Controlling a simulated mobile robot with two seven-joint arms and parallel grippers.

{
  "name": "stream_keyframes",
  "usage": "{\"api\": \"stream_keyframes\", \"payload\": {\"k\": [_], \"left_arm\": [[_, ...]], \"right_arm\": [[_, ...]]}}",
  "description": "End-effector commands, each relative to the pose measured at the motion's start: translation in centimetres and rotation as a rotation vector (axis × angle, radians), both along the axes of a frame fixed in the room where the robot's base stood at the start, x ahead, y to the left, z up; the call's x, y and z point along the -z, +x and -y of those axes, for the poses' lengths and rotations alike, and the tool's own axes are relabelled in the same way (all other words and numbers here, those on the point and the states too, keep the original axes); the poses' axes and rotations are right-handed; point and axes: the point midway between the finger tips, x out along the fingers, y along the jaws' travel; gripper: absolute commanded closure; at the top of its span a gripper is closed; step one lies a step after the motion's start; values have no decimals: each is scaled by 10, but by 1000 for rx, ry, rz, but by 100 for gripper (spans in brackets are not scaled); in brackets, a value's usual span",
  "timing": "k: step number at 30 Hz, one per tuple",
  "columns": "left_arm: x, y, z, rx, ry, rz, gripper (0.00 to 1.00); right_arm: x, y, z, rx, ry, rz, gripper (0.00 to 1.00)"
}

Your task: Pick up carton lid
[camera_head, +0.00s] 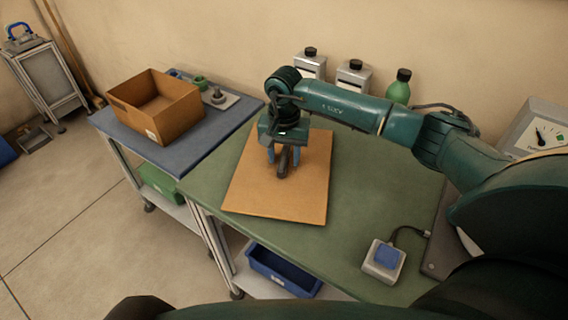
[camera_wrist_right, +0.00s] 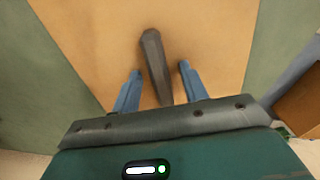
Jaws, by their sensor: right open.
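The carton lid (camera_head: 300,194) is a flat tan cardboard panel lying on the green table, with a dark handle (camera_head: 283,164) standing out near its middle. In the right wrist view the lid (camera_wrist_right: 100,40) fills the centre and the dark handle (camera_wrist_right: 154,60) runs between the blue fingers. My right gripper (camera_head: 279,160) is over the lid, its fingers apart on either side of the handle. The right wrist view shows the same open gripper (camera_wrist_right: 157,82); a gap is visible on each side of the handle. My left gripper is not in view.
An open cardboard carton (camera_head: 168,124) stands on the blue-grey table at left, with small green items behind it. White containers (camera_head: 352,78) and a green bottle (camera_head: 398,88) stand along the wall. A blue-button box (camera_head: 384,260) sits at the front. A blue bin (camera_head: 280,272) is below.

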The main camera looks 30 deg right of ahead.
Motion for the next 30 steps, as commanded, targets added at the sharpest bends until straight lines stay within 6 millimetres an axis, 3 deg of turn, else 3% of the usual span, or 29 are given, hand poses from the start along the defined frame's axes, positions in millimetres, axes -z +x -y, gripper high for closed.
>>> {"api": "stream_keyframes", "payload": {"k": [6, 22, 30], "left_arm": [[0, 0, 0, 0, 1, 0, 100], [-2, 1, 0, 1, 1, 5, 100], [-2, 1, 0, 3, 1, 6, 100]], "right_arm": [[1, 0, 0, 0, 1, 1, 56], [1, 0, 0, 0, 0, 0, 100], [0, 0, 0, 0, 1, 1, 100]]}}
